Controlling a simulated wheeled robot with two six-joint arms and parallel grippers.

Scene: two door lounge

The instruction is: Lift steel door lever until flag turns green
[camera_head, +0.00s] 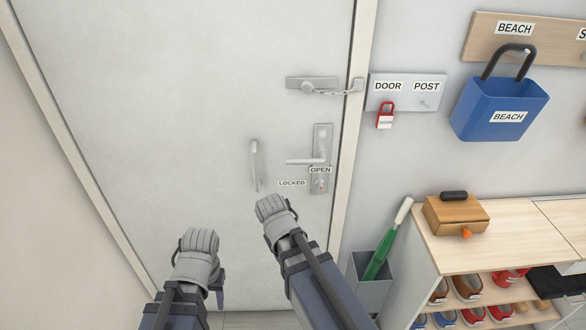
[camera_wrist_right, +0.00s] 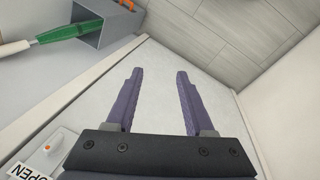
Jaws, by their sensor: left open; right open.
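The white door (camera_head: 170,90) carries a lock plate with a steel lever (camera_head: 302,161) that lies about level and points left. Below it, near the "OPEN" and "LOCKED" labels, is a small flag (camera_head: 321,186) with an orange-red mark. An orange mark on a white knob (camera_wrist_right: 58,143) also shows in the right wrist view. My left gripper (camera_head: 203,268) is low in front of the door, left of and apart from the lever. My right gripper (camera_wrist_right: 155,72) is open with nothing between its fingers; the lever does not show in that view.
A pale vertical handle (camera_head: 255,166) is on the door left of the lever. A grey bin (camera_head: 370,283) with a green umbrella (camera_head: 383,250) and a shoe cabinet (camera_head: 500,235) stand at right. A red padlock (camera_head: 385,119) hangs under "DOOR".

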